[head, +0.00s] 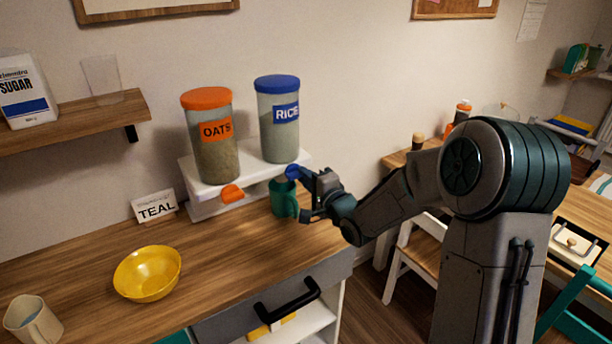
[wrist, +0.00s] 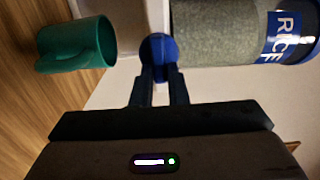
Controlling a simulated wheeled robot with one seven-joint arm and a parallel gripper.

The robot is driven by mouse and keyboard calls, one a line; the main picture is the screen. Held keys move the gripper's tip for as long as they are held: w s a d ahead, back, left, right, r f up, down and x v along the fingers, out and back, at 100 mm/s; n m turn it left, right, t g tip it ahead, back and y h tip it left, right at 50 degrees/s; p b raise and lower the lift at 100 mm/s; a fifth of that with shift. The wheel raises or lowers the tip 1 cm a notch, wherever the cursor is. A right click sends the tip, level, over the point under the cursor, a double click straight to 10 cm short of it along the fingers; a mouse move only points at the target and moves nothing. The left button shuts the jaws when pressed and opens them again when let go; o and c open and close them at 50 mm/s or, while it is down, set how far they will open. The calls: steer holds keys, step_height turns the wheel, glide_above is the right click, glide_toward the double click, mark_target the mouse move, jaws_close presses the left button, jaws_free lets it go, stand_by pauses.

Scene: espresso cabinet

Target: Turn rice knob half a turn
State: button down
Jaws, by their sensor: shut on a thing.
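The rice dispenser (head: 279,130) is a clear canister with a blue lid and a blue RICE label, standing on a white base. It also shows at the upper right of the wrist view (wrist: 215,35). Its blue knob (wrist: 158,47) is on the front of the base, and in the head view it shows partly (head: 292,172). My gripper (wrist: 159,72) is shut on the blue knob, its fingers on either side of it. In the head view my gripper (head: 306,190) reaches in from the right. A teal mug (head: 281,200) stands below the knob, close to my fingers.
The oats dispenser (head: 213,140) with an orange knob (head: 232,193) stands left of the rice. A drawer handle (head: 286,301) sticks out below.

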stand_by(0.4)
steer(key=c, duration=1.4)
jaws_free()
steer(key=shift+c, duration=0.2)
steer(key=shift+s, duration=0.1)
steer(key=v, duration=1.3)
steer(key=shift+s+d+b, duration=0.25)
steer(key=shift+s+b, duration=0.05)
steer(key=shift+b, duration=0.1)
